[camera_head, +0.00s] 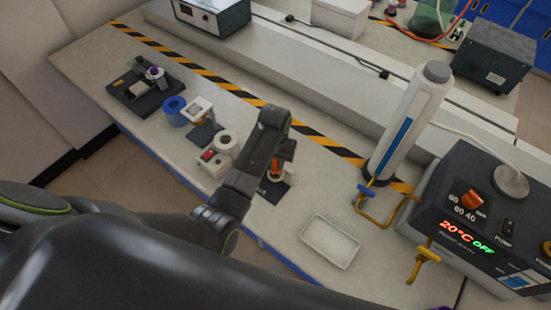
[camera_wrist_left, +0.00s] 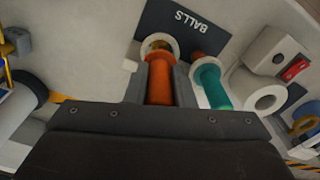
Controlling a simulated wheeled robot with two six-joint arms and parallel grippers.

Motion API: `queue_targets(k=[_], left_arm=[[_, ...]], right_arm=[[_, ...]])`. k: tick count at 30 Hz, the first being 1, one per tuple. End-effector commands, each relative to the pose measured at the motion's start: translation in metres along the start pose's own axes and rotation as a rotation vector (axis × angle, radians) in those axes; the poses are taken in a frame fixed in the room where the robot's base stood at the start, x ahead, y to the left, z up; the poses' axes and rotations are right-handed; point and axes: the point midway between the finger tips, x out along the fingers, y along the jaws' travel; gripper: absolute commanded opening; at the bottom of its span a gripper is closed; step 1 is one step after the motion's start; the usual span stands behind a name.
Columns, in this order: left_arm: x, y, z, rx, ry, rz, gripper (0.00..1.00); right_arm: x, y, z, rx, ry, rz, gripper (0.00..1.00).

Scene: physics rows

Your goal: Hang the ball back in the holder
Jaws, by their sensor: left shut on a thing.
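My left gripper (camera_head: 276,172) reaches down over the bench in the head view. In the left wrist view its fingers (camera_wrist_left: 160,85) are shut on an orange handle (camera_wrist_left: 159,84). A pale ring with a brassy, rounded centre (camera_wrist_left: 158,45) shows at the handle's far end; I cannot tell whether this is the ball or part of the holder. Beside it is a teal handle (camera_wrist_left: 213,88) with a pale ring, apart from the fingers. A dark plate marked BALLS (camera_wrist_left: 185,22) lies behind both. In the head view, my gripper hides most of this spot. My right gripper is not in view.
White ring-shaped pieces (camera_head: 227,143) and a blue ring (camera_head: 173,108) stand to the left of the gripper. A white tray (camera_head: 330,241) lies to its right. A tall white cylinder (camera_head: 410,120) and a control unit reading 20°C OFF (camera_head: 480,225) stand farther right.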

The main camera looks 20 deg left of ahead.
Motion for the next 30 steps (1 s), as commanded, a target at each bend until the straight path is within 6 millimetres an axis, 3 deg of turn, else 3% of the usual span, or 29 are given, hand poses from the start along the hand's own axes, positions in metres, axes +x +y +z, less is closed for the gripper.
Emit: queue_targets(k=[11, 30], left_arm=[[0.001, 0.0, 0.0, 0.0, 0.001, 0.0, 0.01], [0.026, 0.0, 0.001, 0.0, 0.0, 0.0, 0.01]], right_arm=[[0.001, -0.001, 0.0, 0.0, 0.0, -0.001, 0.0], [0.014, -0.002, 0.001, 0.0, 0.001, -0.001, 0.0]])
